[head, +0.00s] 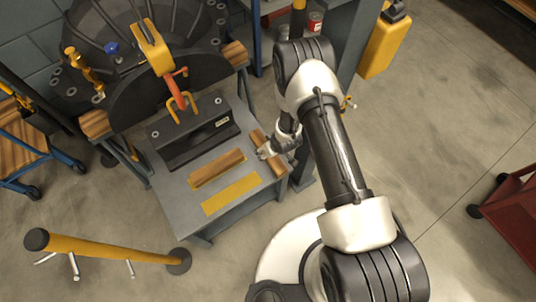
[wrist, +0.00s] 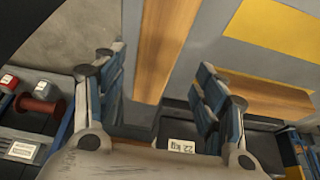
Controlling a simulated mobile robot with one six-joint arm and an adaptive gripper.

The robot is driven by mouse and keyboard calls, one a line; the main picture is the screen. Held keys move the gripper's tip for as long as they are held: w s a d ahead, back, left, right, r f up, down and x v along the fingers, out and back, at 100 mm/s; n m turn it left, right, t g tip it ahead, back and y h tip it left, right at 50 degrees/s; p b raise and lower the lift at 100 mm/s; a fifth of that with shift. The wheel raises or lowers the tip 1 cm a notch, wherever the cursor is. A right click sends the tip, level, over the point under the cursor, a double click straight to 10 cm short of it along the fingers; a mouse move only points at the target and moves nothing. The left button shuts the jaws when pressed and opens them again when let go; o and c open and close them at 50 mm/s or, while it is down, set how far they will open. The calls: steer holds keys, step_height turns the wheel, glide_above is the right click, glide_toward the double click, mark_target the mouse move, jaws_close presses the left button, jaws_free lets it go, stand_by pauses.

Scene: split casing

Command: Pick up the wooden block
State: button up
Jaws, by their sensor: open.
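A long wooden block (head: 261,137) lies along the right edge of the grey workbench (head: 180,207), partly hidden by my gripper (head: 266,151). In the wrist view this block (wrist: 165,45) runs from the top edge down to between the two fingers of my gripper (wrist: 158,75). The fingers are open, with gaps visible on both sides of the block. I cannot tell how high they are above it. A second wooden block (head: 217,170) lies mid-bench; it also shows in the wrist view (wrist: 268,98), partly behind the right finger.
A yellow strip (head: 230,194) marks the bench in front of the second block. A dark box (head: 195,139) with a "22 kg" label (wrist: 181,146) stands behind. A large black casing with an orange-red hook (head: 176,92) is farther back. A yellow post (head: 110,247) lies front left.

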steer(key=shift+d+b+x, duration=0.15)
steer(key=shift+b+x, duration=0.6)
steer(key=shift+x, duration=0.65)
steer(key=shift+d+b+x, duration=0.1)
steer(key=shift+b+x, duration=0.6)
steer(key=shift+x, duration=0.65)
steer(key=shift+w, duration=0.1)
steer(key=c, duration=1.4)
steer(key=shift+r, duration=0.1)
